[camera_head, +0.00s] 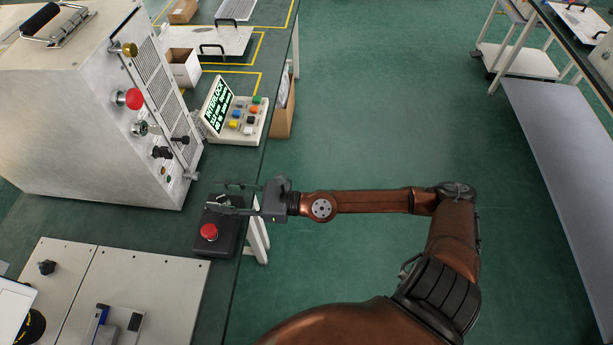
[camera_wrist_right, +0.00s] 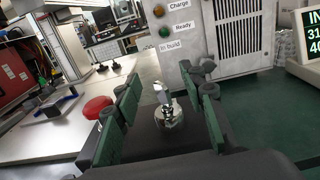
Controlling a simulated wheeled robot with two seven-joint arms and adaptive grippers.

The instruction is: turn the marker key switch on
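A small black control box (camera_head: 214,240) stands on the green table's edge, with a red mushroom button (camera_head: 209,231) on its near part. A silver key switch on the box's far part is partly covered by my right gripper (camera_head: 229,197) in the head view. In the right wrist view the key switch (camera_wrist_right: 168,114) shows clearly, its key standing up from a round chrome collar. My right gripper's fingers are spread, one on each side of the key, with visible gaps. The red button (camera_wrist_right: 97,107) is left of the fingers there. My left gripper is not in view.
A large grey cabinet (camera_head: 80,110) with knobs and a red button stands left of my right gripper. Behind is an interlock panel (camera_head: 236,118) with a lit screen and coloured buttons. Pale plates (camera_head: 150,285) lie in front. Open floor (camera_head: 380,120) is on the right.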

